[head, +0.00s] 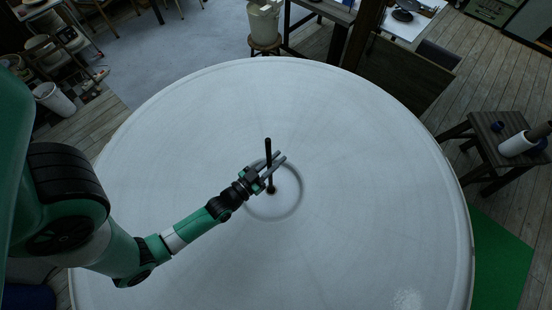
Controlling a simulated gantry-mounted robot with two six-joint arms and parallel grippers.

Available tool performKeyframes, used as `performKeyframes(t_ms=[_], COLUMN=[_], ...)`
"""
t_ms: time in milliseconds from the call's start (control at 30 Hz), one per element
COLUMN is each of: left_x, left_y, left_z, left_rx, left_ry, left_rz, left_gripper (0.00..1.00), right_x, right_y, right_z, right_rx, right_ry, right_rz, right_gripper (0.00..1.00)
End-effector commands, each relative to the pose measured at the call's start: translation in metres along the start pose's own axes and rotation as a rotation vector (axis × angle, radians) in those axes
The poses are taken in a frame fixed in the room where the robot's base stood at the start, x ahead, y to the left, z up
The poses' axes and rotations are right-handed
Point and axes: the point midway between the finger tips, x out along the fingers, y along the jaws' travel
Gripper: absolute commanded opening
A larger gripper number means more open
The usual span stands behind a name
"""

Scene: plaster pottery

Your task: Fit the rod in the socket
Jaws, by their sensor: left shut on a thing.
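A thin black rod (268,150) stands nearly upright near the middle of the large round white table (180,120). My left gripper (276,167) is shut on the rod, with its fingers on either side of it. The rod's lower end meets a dark spot, the socket (271,191), inside a shallow ring in the table's centre. From this view I cannot tell whether the rod's end is inside the socket or just above it. My right gripper is not in view.
The rest of the white tabletop is bare. A dark wooden stool (490,135) stands off the right edge, above a green mat (500,255). A pale bucket on a round stool (264,42) stands behind the table. Chairs and a white bin (54,102) are at the left.

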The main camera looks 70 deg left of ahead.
Motion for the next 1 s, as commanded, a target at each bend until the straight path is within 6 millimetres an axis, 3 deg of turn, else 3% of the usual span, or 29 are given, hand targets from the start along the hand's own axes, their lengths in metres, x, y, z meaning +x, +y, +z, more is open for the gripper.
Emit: performKeyframes(t_ms=[1000], left_x=[0.001], left_y=[0.0], left_z=[0.023], left_rx=[0.0], left_ry=[0.006], left_rz=[0.0], left_gripper=[0.0], right_x=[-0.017], right_y=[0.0], right_z=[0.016], right_rx=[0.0], right_ry=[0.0], right_rz=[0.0], right_gripper=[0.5])
